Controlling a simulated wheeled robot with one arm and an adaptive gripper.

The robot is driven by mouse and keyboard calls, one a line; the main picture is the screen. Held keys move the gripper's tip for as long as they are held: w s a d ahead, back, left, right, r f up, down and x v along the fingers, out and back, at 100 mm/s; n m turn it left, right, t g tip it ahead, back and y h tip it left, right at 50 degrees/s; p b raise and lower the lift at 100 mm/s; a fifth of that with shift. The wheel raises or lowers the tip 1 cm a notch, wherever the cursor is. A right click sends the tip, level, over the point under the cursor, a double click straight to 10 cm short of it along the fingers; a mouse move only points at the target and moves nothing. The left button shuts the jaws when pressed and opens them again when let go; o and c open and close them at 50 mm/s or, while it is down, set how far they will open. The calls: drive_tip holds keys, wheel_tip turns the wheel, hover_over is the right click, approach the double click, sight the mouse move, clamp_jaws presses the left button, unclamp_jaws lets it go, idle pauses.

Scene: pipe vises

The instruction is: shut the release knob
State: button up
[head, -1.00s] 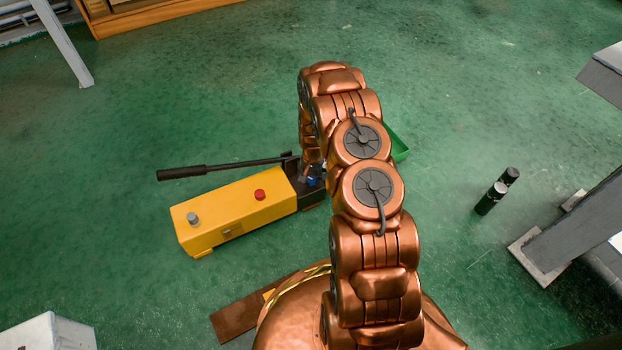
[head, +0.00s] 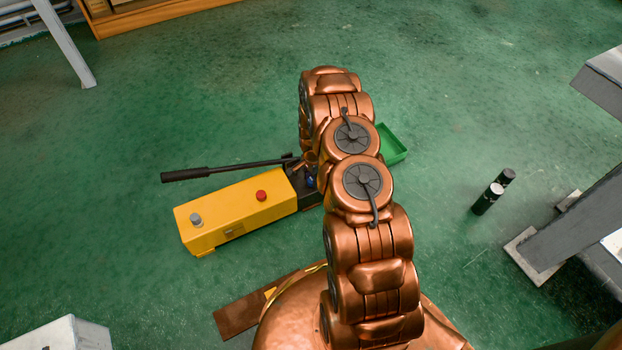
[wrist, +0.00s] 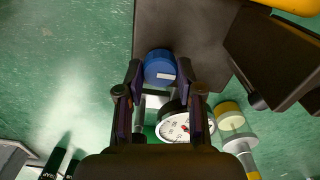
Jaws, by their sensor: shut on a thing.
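The blue release knob (wrist: 160,68) is in the wrist view, round with a small pale label. It sits on the dark block (wrist: 190,25) of the yellow hand pump (head: 235,212). My gripper (wrist: 161,70) has a fingertip on each side of the knob and is shut on it. In the head view a bit of blue shows beside my arm, and the arm hides my gripper. How far the knob is turned cannot be told.
A white dial gauge (wrist: 178,127) and a clear fitting with a yellow band (wrist: 230,120) are close to my fingers. The pump's black lever (head: 215,170) reaches left. A green tray (head: 390,145) and two dark cylinders (head: 487,199) are to the right. Open floor lies behind.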

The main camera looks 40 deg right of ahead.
sight(311, 180)
drive_tip(key=shift+a, duration=0.1)
drive_tip(key=o, duration=1.1)
drive_tip(key=shift+o, duration=0.2)
drive_tip(key=shift+r, duration=0.2)
wheel_tip(311, 180, up, 12)
drive_tip(key=shift+f, duration=0.15)
idle(0.4)
